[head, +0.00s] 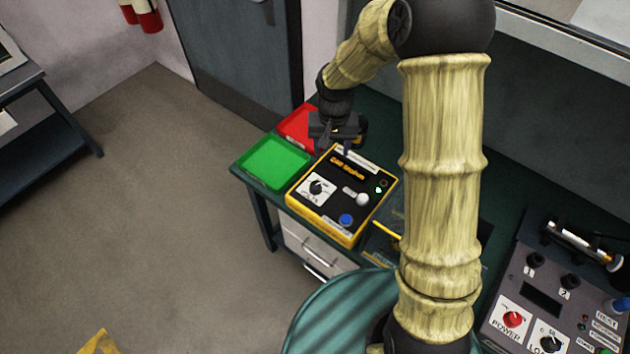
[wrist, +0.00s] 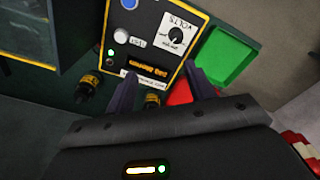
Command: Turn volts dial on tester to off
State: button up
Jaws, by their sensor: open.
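The tester (head: 340,195) is a yellow-edged box with a black top on the green table. Its volts dial (head: 316,188) is a black knob on a white plate at the left of the top. In the wrist view the volts dial (wrist: 176,36) shows in the upper right, with the tester (wrist: 140,50) beyond the fingers. The pointer's exact setting is too small to read. My gripper (head: 335,146) hangs over the tester's back edge, apart from the dial. In the wrist view its two fingers (wrist: 160,88) are spread with nothing held between them.
A green tray (head: 274,162) and a red tray (head: 298,128) sit left of and behind the tester. The tester also has a white knob (head: 362,199) and a blue button (head: 346,220). Another control panel (head: 545,295) stands at the right. Floor at left is open.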

aim_at(315, 185)
jog(key=shift+g, duration=0.3)
jog(key=w+a+f, duration=0.1)
jog(key=a+f, duration=0.1)
jog(key=w+a+f, duration=0.1)
jog(key=a, duration=0.1)
jog(key=shift+w, duration=0.35)
jog(key=shift+w+f, duration=0.1)
jog(key=shift+f, duration=0.1)
notch_tip(315, 185, down, 17)
jog(key=p, duration=0.5)
jog(key=shift+p, duration=0.35)
jog(key=c, duration=1)
